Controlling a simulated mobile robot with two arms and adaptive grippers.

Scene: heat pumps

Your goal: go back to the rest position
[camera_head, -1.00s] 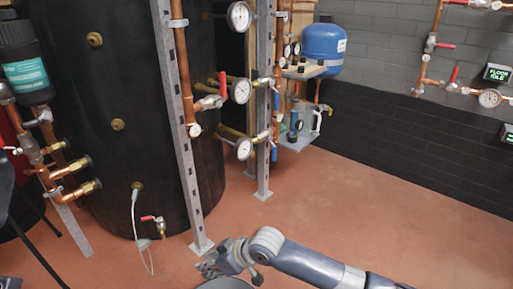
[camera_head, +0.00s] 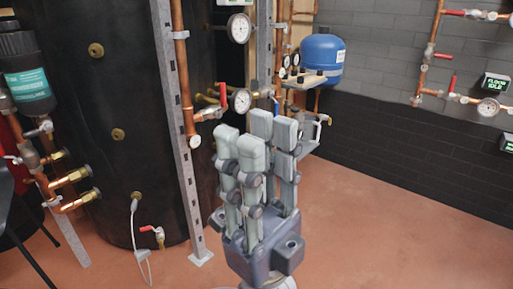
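My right gripper (camera_head: 256,136) stands large in the middle of the view, fingers pointing up and its dark grey body below them. Its grey fingers rise side by side and overlap in this view, so how far apart they are is unclear. I see nothing held in it. It hides part of the pipework and floor behind it; whether it touches anything cannot be told. My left gripper is not in view.
A black tank (camera_head: 90,130) with copper pipes stands at left. A metal post (camera_head: 180,120), gauges (camera_head: 241,101) and red-handled valves are close to the gripper in the picture. A blue vessel (camera_head: 321,58) is behind. The brown floor (camera_head: 400,225) at right is clear.

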